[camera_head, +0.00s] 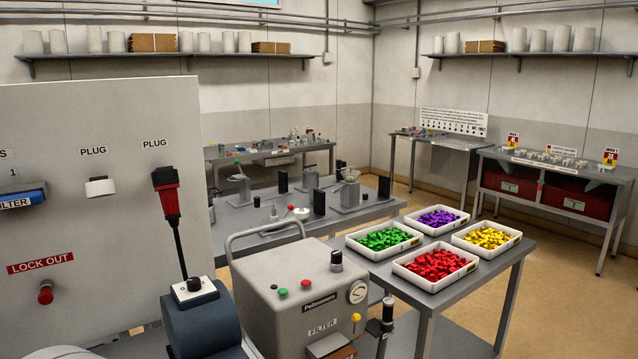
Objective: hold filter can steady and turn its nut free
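A grey machine (300,275) with a carrying handle stands at the bottom centre, and its front carries a FILTER label (322,327). Below that label a brownish block (338,350) is cut off by the bottom edge. A black-topped upright fitting (388,310) stands beside the machine's right side. I cannot tell whether either of these is the filter can, and I cannot make out a nut. A blue part with a FILTER label (16,202) shows on the grey panel at the left edge. Neither of my grippers is in view.
The large grey panel (90,130) fills the left, with a red-black plug (167,195) and cable. A dark blue housing (205,325) stands at its foot. Right of the machine, a table (480,290) holds several parts trays. Benches stand behind; open floor lies at right.

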